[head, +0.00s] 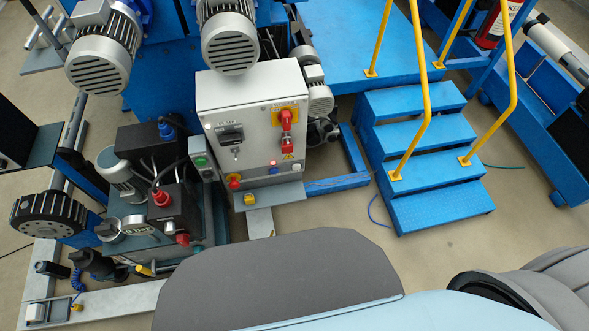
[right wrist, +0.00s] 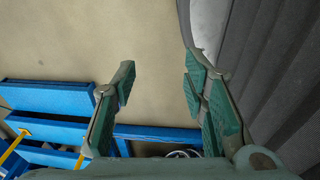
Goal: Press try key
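A light grey control cabinet (head: 250,105) stands in the middle of the head view. Its front carries a red rotary switch (head: 286,120) on a yellow plate, a dark display (head: 230,134) and a row of small buttons, including a blue button (head: 272,170). A small side box with a green button (head: 200,161) is at its left. The labels are too small to read, so I cannot tell which one is the try key. In the right wrist view my right gripper (right wrist: 160,85) is open and empty, over bare floor. My left gripper is not in view.
Blue steps (head: 425,150) with yellow handrails (head: 420,125) stand right of the cabinet. Motors (head: 228,42) hang above it, and a machine unit with hoses (head: 150,210) is at its left. A blue floor beam (head: 337,182) runs beside it. Beige floor is free in front of the steps.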

